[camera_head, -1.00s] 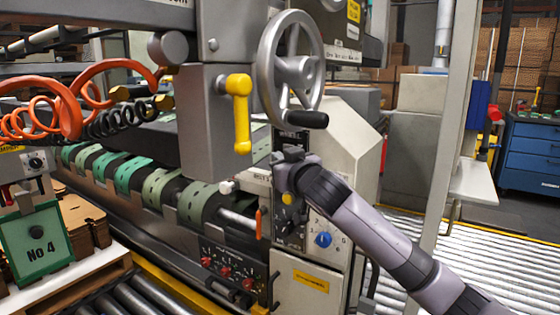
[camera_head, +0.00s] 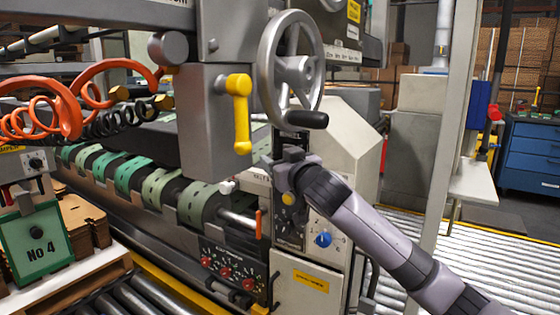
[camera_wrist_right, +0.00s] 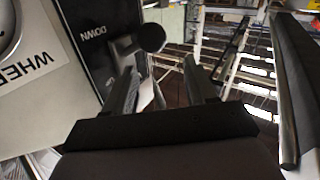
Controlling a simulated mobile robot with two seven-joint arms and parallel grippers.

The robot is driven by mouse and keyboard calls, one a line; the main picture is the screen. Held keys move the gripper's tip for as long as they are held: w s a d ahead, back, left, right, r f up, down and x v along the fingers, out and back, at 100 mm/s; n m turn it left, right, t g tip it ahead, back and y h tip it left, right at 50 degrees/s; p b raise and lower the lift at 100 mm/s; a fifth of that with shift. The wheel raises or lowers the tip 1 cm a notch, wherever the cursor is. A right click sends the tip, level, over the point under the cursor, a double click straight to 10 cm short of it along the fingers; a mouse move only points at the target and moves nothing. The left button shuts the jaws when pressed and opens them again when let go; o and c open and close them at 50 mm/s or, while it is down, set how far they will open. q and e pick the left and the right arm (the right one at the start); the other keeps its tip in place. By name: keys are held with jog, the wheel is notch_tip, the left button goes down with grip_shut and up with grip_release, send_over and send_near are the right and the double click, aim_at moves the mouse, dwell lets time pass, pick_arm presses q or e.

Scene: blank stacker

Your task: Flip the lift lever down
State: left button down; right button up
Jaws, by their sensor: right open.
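In the right wrist view a dark panel (camera_wrist_right: 93,22) marked DOWN carries a short grey lever with a round black knob (camera_wrist_right: 150,38). My right gripper (camera_wrist_right: 163,78) is open, and the knob shows just beyond its fingertips, nearer the left finger. I cannot tell whether a finger touches the lever. In the head view my right gripper (camera_head: 283,156) is at the control panel (camera_head: 291,228), below the handwheel, and the lever is hidden or too small to tell there. My left gripper is not in view.
A large grey handwheel (camera_head: 267,68) with a black grip (camera_head: 307,119) stands just above my right gripper. A yellow handle (camera_head: 241,115) hangs on the grey box to the left. A blue knob (camera_head: 323,239) sits below my wrist. The roller conveyor (camera_head: 500,265) lies to the right.

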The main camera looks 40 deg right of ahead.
jog(key=shift+s, duration=0.15)
jog(key=s+a, duration=0.1)
jog(key=s, duration=0.5)
jog(key=shift+s+a+b, duration=0.2)
jog(key=shift+s+b, duration=0.1)
jog(key=shift+s, duration=0.1)
jog(key=s+a+f+n+g+y, duration=0.1)
jog(key=s+a+f, duration=0.15)
jog(key=f, duration=0.65)
jog(key=s+a+f+n+g+y, duration=0.15)
jog(key=a+f, duration=0.25)
jog(key=f, duration=0.4)
jog(key=s+a+f+n+g+y, duration=0.1)
jog(key=a+f+y, duration=0.15)
jog(key=f, duration=0.65)
jog(key=s+a+f+g, duration=0.1)
jog(key=s+a+f, duration=0.2)
jog(key=s+f, duration=0.3)
jog(key=s+a+f+g+y, duration=0.1)
jog(key=s+a+f+g, duration=0.15)
jog(key=s+f, duration=0.4)
jog(key=s+a+f, duration=0.4)
jog(key=s+f, duration=0.2)
jog(key=s, duration=0.1)
notch_tip(320, 180, up, 11)
jog(key=d+p, duration=0.1)
jog(key=p, duration=1.1)
jog(key=shift+d+f+p, duration=0.15)
jog(key=shift+d+p, duration=0.15)
jog(key=shift+p, duration=0.05)
